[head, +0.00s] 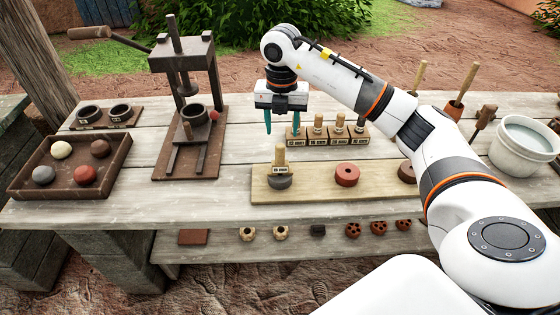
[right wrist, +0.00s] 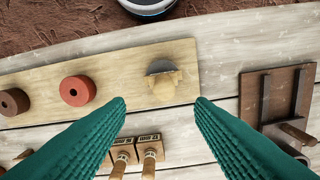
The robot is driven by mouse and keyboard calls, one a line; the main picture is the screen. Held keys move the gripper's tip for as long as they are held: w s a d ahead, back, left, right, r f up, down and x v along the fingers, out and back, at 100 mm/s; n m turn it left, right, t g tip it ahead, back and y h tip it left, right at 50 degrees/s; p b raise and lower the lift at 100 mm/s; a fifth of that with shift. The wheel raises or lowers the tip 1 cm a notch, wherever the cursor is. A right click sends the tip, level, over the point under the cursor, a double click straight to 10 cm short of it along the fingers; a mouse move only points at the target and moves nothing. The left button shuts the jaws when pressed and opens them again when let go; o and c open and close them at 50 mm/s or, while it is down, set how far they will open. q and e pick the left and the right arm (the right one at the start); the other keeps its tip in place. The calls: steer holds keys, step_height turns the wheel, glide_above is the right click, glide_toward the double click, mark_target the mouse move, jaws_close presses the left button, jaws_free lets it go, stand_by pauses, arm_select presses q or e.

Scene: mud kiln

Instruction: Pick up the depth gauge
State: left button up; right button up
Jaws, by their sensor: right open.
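In the right wrist view the wooden piece (right wrist: 164,92) shows from above, ahead of the gap between the fingertips. My right gripper (head: 284,118) is open and empty, with green fingers pointing down, above the bench behind the piece. Its fingers (right wrist: 160,103) are wide apart in the right wrist view and touch nothing that I can see. My left gripper is not in view.
Labelled wooden blocks with pegs (head: 318,136) stand just behind the board, close to my right fingers. A red disc (head: 347,175) is on the board. A press (head: 187,110) and a tray of balls (head: 72,168) are left. A white bucket (head: 523,145) is right.

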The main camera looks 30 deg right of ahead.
mark_target(280, 154)
step_height(280, 154, down, 4)
steer(key=shift+f+p, duration=0.2)
steer(key=shift+p, duration=0.1)
steer(key=f, duration=0.1)
steer(key=f+p, duration=0.1)
steer(key=f, duration=0.2)
steer(key=shift+s+a+f, duration=0.1)
steer(key=shift+a, duration=0.2)
steer(key=shift+f, duration=0.5)
jaws_close()
step_height(280, 154, up, 10)
steer(key=shift+r+b, duration=0.1)
steer(key=shift+b, duration=0.5)
